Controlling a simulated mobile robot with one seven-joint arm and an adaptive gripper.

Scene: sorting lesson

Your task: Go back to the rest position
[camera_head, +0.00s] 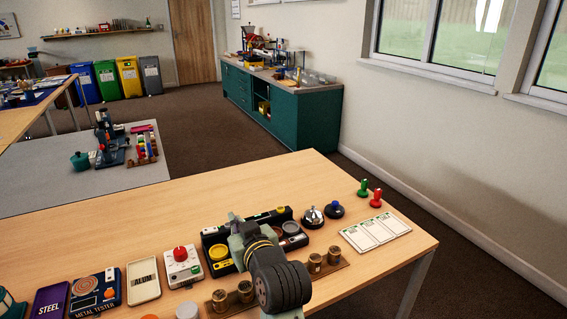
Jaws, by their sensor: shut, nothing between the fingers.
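The tray holds yellow and grey round pieces. I cannot tell the exact height of the gripper above the tray.

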